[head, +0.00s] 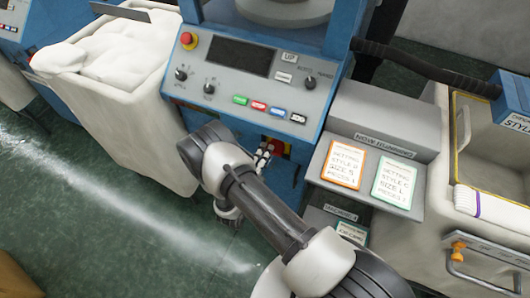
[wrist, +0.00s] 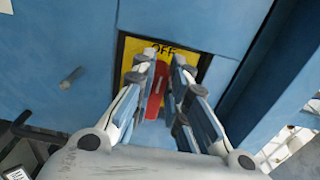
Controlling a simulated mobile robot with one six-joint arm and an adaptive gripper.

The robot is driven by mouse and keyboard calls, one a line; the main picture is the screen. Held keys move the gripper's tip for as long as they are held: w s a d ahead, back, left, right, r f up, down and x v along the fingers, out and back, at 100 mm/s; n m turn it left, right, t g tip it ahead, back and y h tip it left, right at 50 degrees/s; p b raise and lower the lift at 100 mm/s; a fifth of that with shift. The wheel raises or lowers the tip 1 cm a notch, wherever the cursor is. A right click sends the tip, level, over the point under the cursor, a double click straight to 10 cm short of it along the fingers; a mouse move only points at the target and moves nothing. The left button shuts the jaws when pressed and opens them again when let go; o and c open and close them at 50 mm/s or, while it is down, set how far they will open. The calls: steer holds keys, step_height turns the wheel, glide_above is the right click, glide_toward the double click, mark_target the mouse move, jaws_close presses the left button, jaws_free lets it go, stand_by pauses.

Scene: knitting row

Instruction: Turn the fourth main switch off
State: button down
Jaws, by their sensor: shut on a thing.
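The main switch is a red handle (wrist: 154,100) on a yellow plate (wrist: 132,50) marked OFF at its top, set in the blue machine's front. In the wrist view the handle stands nearly upright, tilted slightly, with its upper end towards the OFF mark. My gripper (wrist: 163,82) has its fingers on either side of the handle and is shut on it. In the head view the red of the switch (head: 279,147) shows just beyond my gripper (head: 264,155), below the control panel. My fingers hide part of the plate and any lower marking.
The blue control panel (head: 262,62) with knobs, coloured buttons and a red stop button is above. A white bin (head: 150,125) with pale fabric stands left. At right are a grey stand (head: 345,115) with two cards and a MACHINE 4 label (head: 340,213). A small peg (wrist: 72,77) sticks out beside the switch.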

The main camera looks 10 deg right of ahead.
steer(key=c, duration=1.6)
jaws_free()
steer(key=v, duration=1.2)
